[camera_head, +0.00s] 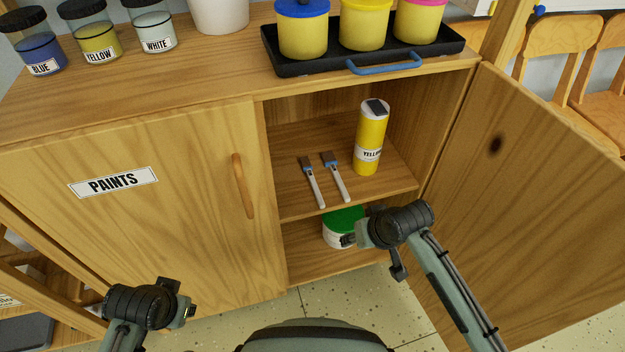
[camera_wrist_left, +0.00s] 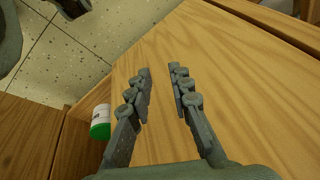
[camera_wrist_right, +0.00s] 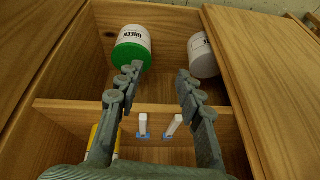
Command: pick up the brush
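Two brushes with white handles, blue ferrules and dark bristles lie side by side on the cabinet's upper shelf: the left brush (camera_head: 314,185) and the right brush (camera_head: 338,178). Their handles point toward the shelf's front edge. In the right wrist view the handles show as one brush (camera_wrist_right: 142,125) and the other brush (camera_wrist_right: 174,124), beyond the shelf edge. My right gripper (camera_head: 348,240) is open and empty in front of the lower compartment; its spread fingers show in the right wrist view (camera_wrist_right: 160,72). My left gripper (camera_head: 187,311) is open and empty before the closed door, low on the left (camera_wrist_left: 160,76).
A yellow bottle (camera_head: 370,140) stands right of the brushes. A green-lidded jar (camera_head: 340,232) and a white container (camera_wrist_right: 203,57) are in the lower compartment. The right door (camera_head: 530,190) is open; the left PAINTS door (camera_head: 170,230) is closed. A black tray (camera_head: 440,52) sits on top.

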